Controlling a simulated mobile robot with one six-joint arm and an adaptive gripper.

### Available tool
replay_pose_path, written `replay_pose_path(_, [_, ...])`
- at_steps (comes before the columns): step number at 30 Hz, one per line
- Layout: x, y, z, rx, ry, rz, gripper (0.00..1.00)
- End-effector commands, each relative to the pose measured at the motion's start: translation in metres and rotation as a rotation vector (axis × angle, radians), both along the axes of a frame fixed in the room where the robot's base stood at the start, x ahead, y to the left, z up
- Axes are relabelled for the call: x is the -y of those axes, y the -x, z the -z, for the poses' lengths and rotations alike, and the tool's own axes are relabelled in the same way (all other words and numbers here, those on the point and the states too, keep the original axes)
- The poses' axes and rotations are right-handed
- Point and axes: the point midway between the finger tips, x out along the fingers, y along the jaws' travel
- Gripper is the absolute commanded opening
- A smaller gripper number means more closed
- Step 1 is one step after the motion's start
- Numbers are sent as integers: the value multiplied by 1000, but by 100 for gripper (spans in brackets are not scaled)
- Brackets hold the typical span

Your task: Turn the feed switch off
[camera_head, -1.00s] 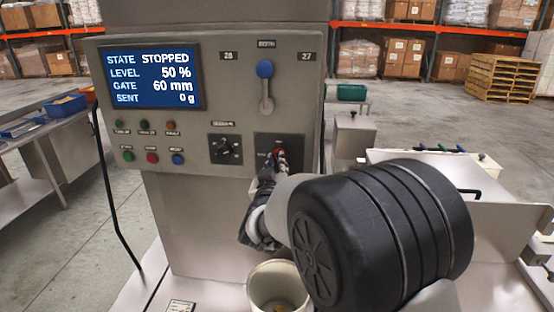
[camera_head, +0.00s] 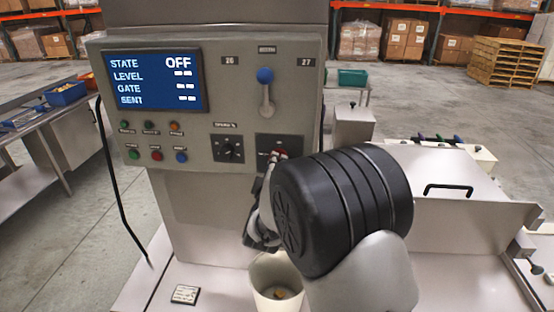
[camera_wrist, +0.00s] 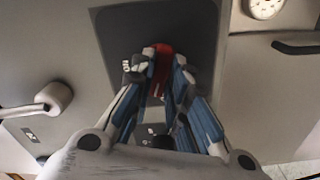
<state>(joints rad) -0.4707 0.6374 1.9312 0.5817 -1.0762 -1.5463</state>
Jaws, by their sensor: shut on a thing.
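The red feed switch (camera_head: 280,153) sits on a dark plate (camera_head: 287,141) at the lower right of the grey control panel (camera_head: 222,85). In the wrist view its red part (camera_wrist: 160,52) shows between my fingertips. My gripper (camera_wrist: 158,70) is shut on it, with a finger on each side. In the head view my gripper (camera_head: 268,172) reaches up to the switch, partly hidden behind my arm. The blue display (camera_head: 152,80) reads STATE OFF, with dashes for level, gate and sent.
A lever with a blue knob (camera_head: 265,76) stands above the switch, and a black dial (camera_head: 229,149) is to its left. Several small buttons (camera_head: 156,156) sit at lower left. A pale bucket (camera_head: 264,293) stands below my gripper. A black handle (camera_head: 448,187) is at right.

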Motion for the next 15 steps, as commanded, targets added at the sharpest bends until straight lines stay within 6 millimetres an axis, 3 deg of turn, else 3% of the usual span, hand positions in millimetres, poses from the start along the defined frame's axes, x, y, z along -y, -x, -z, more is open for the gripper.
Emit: replay_pose_path(15, [0, 0, -1, -9, 301, 0, 0])
